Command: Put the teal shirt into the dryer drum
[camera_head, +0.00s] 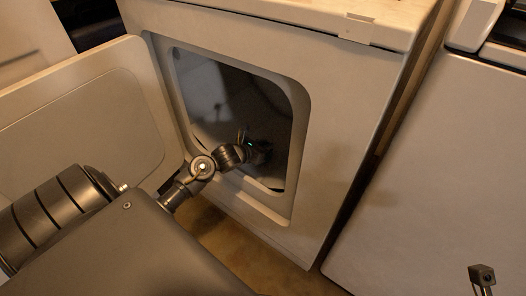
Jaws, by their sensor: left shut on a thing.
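The dryer drum (215,95) shows as a dark cavity behind the square opening in the front of the pale dryer (345,120). My left arm reaches across the lower edge of this opening. My left gripper (262,152) is inside the opening, low and toward its right side, in shadow. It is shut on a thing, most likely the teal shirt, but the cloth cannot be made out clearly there. No other part of the teal shirt can be picked out. A small dark metal tip at the bottom right (482,275) may belong to my right gripper; its jaws cannot be read.
The dryer door (85,110) stands open to the left of the opening. A second pale appliance (440,160) stands at the right, across a narrow gap. Brown floor (245,250) shows below the dryer.

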